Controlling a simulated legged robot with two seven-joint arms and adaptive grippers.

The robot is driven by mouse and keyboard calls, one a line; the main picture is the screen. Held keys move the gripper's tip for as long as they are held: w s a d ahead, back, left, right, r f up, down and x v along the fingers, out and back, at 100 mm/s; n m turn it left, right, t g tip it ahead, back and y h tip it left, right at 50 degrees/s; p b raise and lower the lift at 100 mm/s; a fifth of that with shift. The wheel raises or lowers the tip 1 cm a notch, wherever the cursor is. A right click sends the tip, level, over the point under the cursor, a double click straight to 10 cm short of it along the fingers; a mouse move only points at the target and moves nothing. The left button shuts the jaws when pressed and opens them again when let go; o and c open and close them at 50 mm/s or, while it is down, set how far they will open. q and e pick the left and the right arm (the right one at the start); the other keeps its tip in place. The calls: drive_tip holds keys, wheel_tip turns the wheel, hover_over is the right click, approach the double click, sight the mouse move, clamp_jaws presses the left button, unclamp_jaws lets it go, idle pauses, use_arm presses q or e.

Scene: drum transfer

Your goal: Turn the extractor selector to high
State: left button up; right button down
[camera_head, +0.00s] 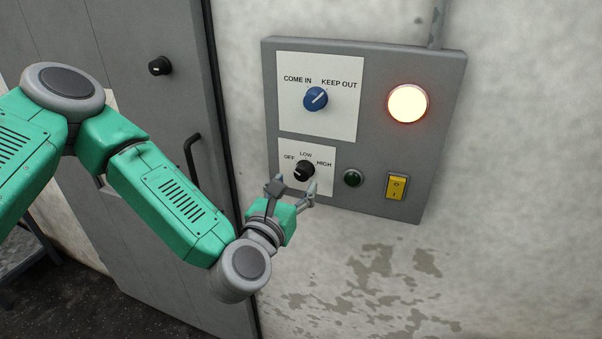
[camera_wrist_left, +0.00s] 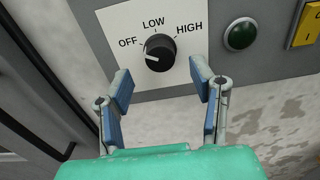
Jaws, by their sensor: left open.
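The extractor selector (camera_head: 304,171) is a black knob on a white plate (camera_head: 321,186) marked OFF, LOW and HIGH, low on a grey wall panel. The knob also shows in the left wrist view (camera_wrist_left: 160,52), where its white pointer mark is on the left side, toward OFF. My left gripper (camera_head: 295,188) is open just below the knob and in front of the panel. In the left wrist view its two blue-padded fingers (camera_wrist_left: 162,80) stand apart, with the knob beyond the gap between them. They appear not to touch it. My right gripper is not in view.
The grey panel (camera_head: 390,155) also carries a blue COME IN / KEEP OUT knob (camera_head: 315,98), a lit round lamp (camera_head: 407,103), a dark green button (camera_head: 352,177) and a yellow switch (camera_head: 396,187). A grey door with a handle (camera_head: 190,155) is at left. Bare wall lies below the panel.

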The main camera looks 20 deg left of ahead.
sight(300, 177)
use_arm(q)
drive_tip(key=shift+w, duration=1.9)
drive_tip(key=c, duration=1.1)
